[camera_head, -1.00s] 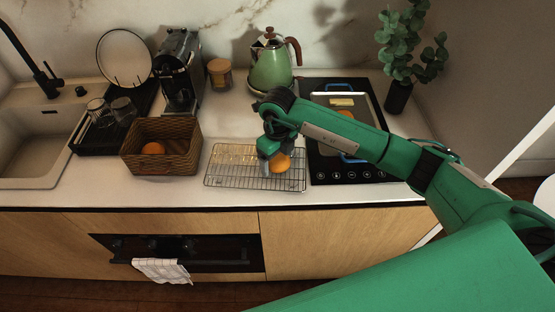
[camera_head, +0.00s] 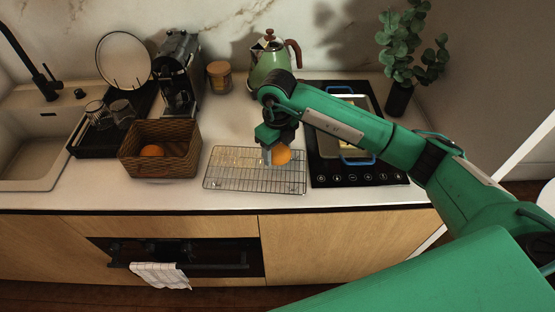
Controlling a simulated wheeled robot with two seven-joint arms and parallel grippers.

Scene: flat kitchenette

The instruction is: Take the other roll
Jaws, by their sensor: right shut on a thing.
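An orange-brown roll (camera_head: 283,155) is at the right part of the wire cooling rack (camera_head: 228,184). My right gripper (camera_head: 270,153) is shut on this roll, over the rack; I cannot tell whether the roll touches the wires. Another roll (camera_head: 152,150) lies inside the brown wicker basket (camera_head: 178,166) left of the rack. My left gripper is not in view.
A tray with blue handles (camera_head: 358,160) stands on the black cooktop (camera_head: 340,180), partly hidden by my right arm. A green kettle (camera_head: 268,68), jar (camera_head: 219,75), coffee machine (camera_head: 180,75) and dish rack (camera_head: 95,142) stand around. Counter behind the rack is clear.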

